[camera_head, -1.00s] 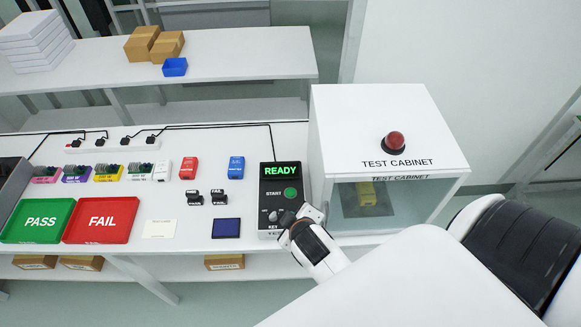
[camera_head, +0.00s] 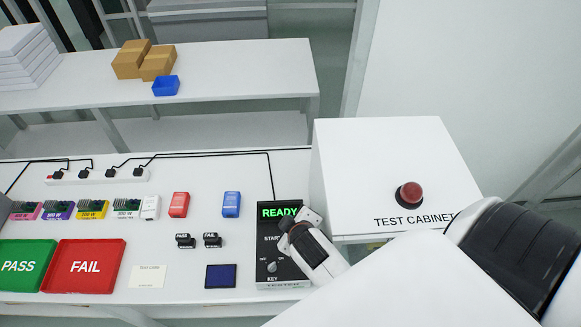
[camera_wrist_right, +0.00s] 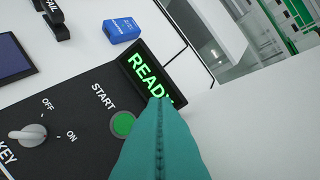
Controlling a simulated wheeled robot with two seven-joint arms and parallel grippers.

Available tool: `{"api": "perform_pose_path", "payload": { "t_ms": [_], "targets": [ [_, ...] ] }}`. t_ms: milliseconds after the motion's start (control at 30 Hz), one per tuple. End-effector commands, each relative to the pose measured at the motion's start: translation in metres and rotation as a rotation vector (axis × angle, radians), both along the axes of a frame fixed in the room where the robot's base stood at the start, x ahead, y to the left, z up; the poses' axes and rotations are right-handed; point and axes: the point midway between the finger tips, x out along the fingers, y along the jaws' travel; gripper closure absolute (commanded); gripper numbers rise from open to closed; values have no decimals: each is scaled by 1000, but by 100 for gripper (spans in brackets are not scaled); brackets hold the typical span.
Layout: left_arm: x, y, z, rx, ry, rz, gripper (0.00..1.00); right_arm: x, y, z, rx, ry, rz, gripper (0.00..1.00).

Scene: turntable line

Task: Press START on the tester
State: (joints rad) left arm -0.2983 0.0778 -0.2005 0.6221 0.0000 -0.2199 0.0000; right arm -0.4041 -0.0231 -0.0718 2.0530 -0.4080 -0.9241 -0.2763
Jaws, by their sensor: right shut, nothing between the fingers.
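The black tester (camera_head: 266,282) lies on the bench, its display (camera_head: 279,211) reading READY in green. The green START button (camera_wrist_right: 123,124) shows in the right wrist view, beside the START label. In the head view my gripper covers that button. The key knob (camera_wrist_right: 28,133) appears to point toward ON; it also shows in the head view (camera_head: 272,267). My right gripper (camera_head: 290,224) is shut and empty over the upper part of the tester. In the wrist view its teal fingers (camera_wrist_right: 160,102) overlap the display edge, right of START. Contact cannot be told. My left gripper is out of view.
The test cabinet (camera_head: 385,165) with a red dome (camera_head: 409,195) stands right of the tester, close to my arm. A blue block (camera_head: 231,205), a dark blue pad (camera_head: 221,276) and a red FAIL tray (camera_head: 84,267) lie to the left.

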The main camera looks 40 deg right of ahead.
Motion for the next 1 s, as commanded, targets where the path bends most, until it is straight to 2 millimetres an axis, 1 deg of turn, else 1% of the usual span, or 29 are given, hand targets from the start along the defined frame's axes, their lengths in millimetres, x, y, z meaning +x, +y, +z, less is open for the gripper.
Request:
{"api": "perform_pose_path", "payload": {
  "t_ms": [233,500,633,767,1000],
  "targets": [
    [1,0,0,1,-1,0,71,0,0,0,0,0,0,100],
    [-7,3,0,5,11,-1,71,0,0,0,0,0,0,100],
    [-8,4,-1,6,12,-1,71,0,0,-5,0,2,-1,100],
    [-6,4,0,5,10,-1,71,-1,0,-17,0,4,0,100],
    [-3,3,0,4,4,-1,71,-1,1,-52,1,3,0,100]
  ]
}}
